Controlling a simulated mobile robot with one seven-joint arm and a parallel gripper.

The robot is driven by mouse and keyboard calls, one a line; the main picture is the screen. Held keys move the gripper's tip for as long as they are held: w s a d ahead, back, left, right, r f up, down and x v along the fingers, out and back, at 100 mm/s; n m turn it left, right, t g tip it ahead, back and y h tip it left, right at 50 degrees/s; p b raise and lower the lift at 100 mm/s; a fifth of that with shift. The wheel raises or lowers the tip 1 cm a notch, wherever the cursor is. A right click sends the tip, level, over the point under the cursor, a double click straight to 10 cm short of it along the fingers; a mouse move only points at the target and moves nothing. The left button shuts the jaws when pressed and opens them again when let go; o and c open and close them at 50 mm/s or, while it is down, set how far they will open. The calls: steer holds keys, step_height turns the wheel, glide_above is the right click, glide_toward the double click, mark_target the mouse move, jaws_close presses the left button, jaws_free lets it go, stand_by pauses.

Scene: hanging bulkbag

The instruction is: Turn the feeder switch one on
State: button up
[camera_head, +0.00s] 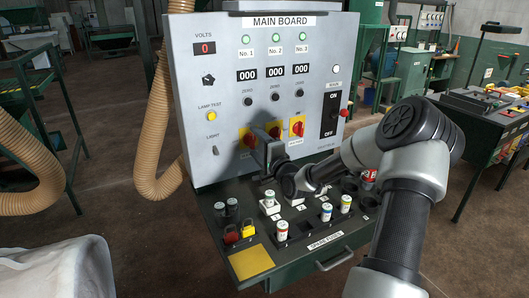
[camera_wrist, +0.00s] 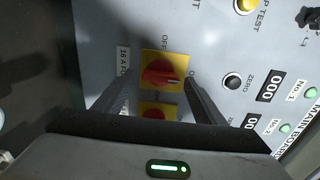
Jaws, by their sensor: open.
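Feeder switch one (camera_head: 247,138) is the leftmost red knob on a yellow plate, under the No. 1 column of the grey main board. My gripper (camera_head: 262,152) is in front of the board's lower left and partly covers the switches. In the wrist view, switch one's red knob (camera_wrist: 162,73) lies between my gripper's fingers (camera_wrist: 160,88), its handle pointing to the picture's right. The fingers are open, one on each side, apart from the knob. An OFF label (camera_wrist: 165,42) stands above it in that view; the label at right is partly cut off.
A second red switch (camera_wrist: 155,110) lies close below in the wrist view, and a third (camera_head: 297,128) is on the board's right. A panel (camera_head: 253,262) with several fuses and two padlocks juts out below. A ribbed hose (camera_head: 160,110) hangs at left.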

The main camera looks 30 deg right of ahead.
steer(key=s, duration=1.7)
steer(key=shift+d, duration=0.3)
